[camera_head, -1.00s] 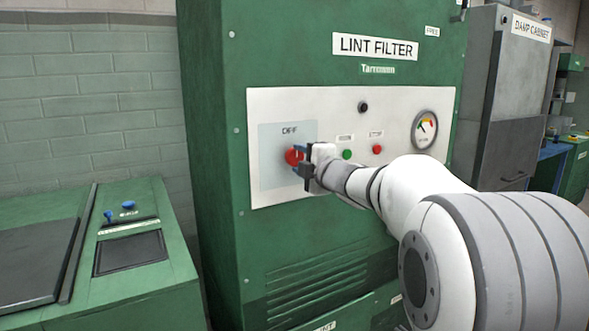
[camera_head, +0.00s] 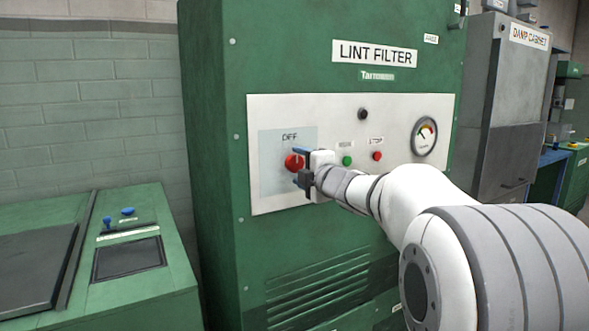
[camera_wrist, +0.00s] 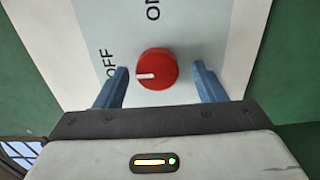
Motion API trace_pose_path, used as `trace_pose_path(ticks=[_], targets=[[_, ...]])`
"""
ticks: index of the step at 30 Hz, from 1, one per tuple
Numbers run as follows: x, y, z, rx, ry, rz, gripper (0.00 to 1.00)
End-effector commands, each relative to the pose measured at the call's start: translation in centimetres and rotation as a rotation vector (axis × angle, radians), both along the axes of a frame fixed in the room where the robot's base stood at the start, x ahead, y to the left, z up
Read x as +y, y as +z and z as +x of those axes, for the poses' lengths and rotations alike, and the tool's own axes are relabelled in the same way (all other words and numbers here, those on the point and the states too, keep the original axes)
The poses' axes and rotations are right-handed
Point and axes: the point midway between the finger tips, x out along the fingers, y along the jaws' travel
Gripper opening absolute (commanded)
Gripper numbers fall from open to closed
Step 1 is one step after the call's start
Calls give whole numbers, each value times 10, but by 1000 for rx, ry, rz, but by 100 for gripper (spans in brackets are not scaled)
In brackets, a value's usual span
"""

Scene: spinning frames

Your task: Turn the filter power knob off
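The red filter power knob (camera_head: 293,162) sits on the pale panel of the green lint filter cabinet (camera_head: 215,180), below an OFF label (camera_head: 290,137). In the wrist view the knob (camera_wrist: 157,68) has a white pointer mark directed left, toward the OFF label (camera_wrist: 109,64); the ON label (camera_wrist: 153,9) is above it. My gripper (camera_head: 302,168) is open, with its blue fingers on either side of the knob. In the wrist view gaps show between both fingers and the knob, so my gripper (camera_wrist: 160,85) holds nothing.
A green button (camera_head: 347,160), a red button (camera_head: 377,156) and a round gauge (camera_head: 424,136) are right of the knob. A low green machine (camera_head: 150,280) with blue knobs stands at the left. A grey damp cabinet (camera_head: 505,110) stands at the right, beyond my arm.

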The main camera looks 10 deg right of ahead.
Motion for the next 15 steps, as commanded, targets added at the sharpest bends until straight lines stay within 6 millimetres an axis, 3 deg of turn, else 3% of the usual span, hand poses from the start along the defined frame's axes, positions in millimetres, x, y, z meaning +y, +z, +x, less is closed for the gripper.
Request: trace_pose_path(ticks=[8, 15], targets=[[-1, 2, -3, -3, -1, 1, 64], [-12, 4, -37, -3, -3, 0, 64]])
